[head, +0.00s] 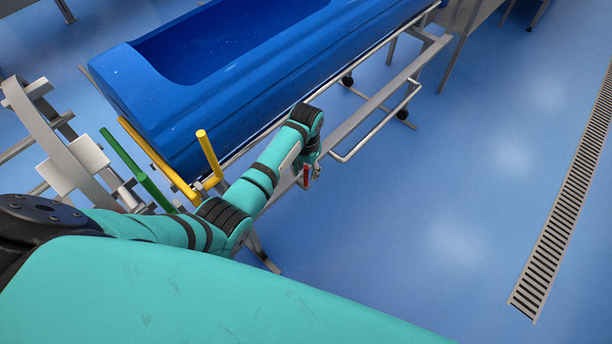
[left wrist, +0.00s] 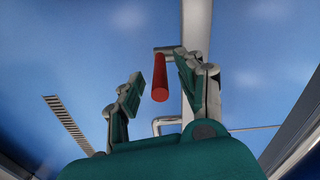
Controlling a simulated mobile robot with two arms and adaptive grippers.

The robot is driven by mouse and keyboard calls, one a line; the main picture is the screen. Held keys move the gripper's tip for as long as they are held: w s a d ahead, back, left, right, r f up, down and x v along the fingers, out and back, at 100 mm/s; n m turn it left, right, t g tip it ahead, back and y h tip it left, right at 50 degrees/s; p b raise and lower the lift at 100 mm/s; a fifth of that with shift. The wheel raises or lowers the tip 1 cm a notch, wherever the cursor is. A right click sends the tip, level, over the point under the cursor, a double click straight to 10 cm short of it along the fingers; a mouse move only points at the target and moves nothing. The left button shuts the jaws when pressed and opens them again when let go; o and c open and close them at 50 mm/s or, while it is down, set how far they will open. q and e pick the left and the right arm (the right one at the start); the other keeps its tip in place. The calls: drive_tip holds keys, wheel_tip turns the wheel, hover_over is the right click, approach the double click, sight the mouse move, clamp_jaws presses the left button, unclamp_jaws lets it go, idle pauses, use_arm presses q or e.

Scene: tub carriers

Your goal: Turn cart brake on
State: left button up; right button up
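The cart carries a long blue tub (head: 230,90) on a metal frame (head: 372,108). A red cylindrical handle (left wrist: 160,83) sits on a short metal bracket attached to the cart's metal post (left wrist: 196,30) in the left wrist view. My left gripper (left wrist: 166,76) is open, with the red handle showing between its fingers, nearer the right one in the picture. I cannot tell if a finger touches it. In the head view my left gripper (head: 311,178) hangs beside the tub's near right side, and a little red shows there. My right gripper is not in view.
Yellow handles (head: 207,153) and a green bar (head: 136,168) stand at the cart's near end. A grey metal structure (head: 70,160) is at the left. A floor drain grate (head: 565,215) runs along the right. The blue floor between cart and drain is clear.

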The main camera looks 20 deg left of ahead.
use_arm(q)
drive_tip(key=shift+f, duration=1.4)
drive_tip(key=shift+c, duration=0.5)
clamp_jaws()
